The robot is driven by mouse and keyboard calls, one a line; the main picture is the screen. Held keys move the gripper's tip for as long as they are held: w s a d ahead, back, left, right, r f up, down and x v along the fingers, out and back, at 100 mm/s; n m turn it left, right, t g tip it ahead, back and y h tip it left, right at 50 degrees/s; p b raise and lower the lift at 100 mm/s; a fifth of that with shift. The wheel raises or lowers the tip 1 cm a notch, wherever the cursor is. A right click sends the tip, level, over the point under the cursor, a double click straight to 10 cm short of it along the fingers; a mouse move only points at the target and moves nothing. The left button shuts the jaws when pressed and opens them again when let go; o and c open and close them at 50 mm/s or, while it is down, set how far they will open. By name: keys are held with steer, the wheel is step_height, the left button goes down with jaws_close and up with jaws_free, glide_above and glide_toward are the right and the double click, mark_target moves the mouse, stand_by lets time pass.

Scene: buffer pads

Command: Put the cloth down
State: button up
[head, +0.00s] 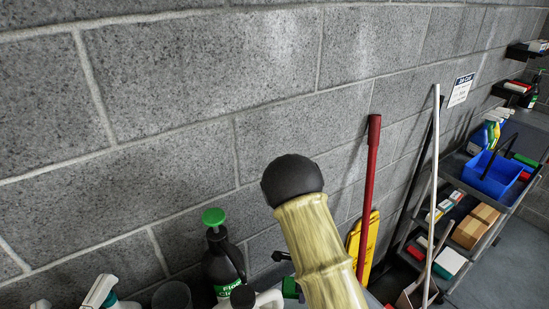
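No cloth shows in the head view. My gripper is out of view too, so whether it holds anything cannot be seen. A pale yellow link of my arm with a dark rounded end rises through the bottom middle of the picture and hides what is behind it.
A grey block wall (180,110) fills most of the view. Along the bottom stand a dark bottle with a green top (222,262) and a white spray bottle (103,294). A red pole (370,180) and white pole (432,190) lean right. A shelf cart holds a blue bin (492,180).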

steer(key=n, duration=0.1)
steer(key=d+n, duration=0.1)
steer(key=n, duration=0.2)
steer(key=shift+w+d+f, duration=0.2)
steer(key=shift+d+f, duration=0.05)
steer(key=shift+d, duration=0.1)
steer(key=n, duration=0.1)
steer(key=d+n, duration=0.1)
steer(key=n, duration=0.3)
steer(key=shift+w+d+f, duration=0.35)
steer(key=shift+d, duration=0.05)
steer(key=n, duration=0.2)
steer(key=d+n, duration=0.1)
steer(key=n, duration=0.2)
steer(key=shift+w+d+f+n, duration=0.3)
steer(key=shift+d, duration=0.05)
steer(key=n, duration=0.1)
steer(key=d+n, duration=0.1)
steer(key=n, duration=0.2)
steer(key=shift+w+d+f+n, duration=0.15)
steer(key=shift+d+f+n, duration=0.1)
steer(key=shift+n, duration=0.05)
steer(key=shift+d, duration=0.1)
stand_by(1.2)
